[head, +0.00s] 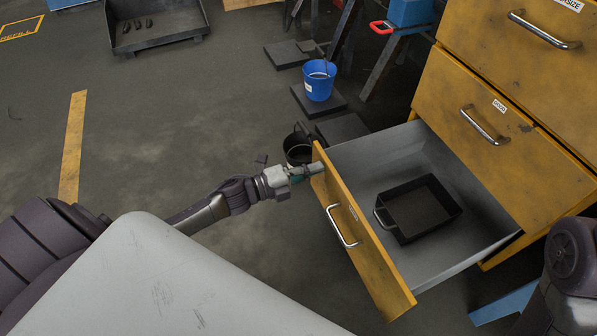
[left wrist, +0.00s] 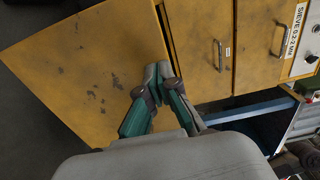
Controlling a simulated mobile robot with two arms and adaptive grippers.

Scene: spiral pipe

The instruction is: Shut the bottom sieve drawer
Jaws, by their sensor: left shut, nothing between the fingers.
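The bottom drawer (head: 362,238) of the yellow cabinet is pulled far out in the head view. Its yellow front has a metal handle (head: 343,226), and its grey inside shows. A black, square, tray-like sieve (head: 418,209) with a small handle lies in it. My left gripper (head: 312,170) is at the outer face of the drawer front, near its far upper corner; I cannot tell whether it touches. In the left wrist view my left gripper (left wrist: 157,70) has its fingertips together, empty, in front of yellow panels. My right gripper is not in view.
Closed yellow drawers (head: 480,110) stand above the open one. A black bucket (head: 298,150) stands just beyond my left gripper, and a blue bucket (head: 319,80) farther back. The floor (head: 170,130) at the left is mostly clear. A dark tray (head: 155,25) lies at the back left.

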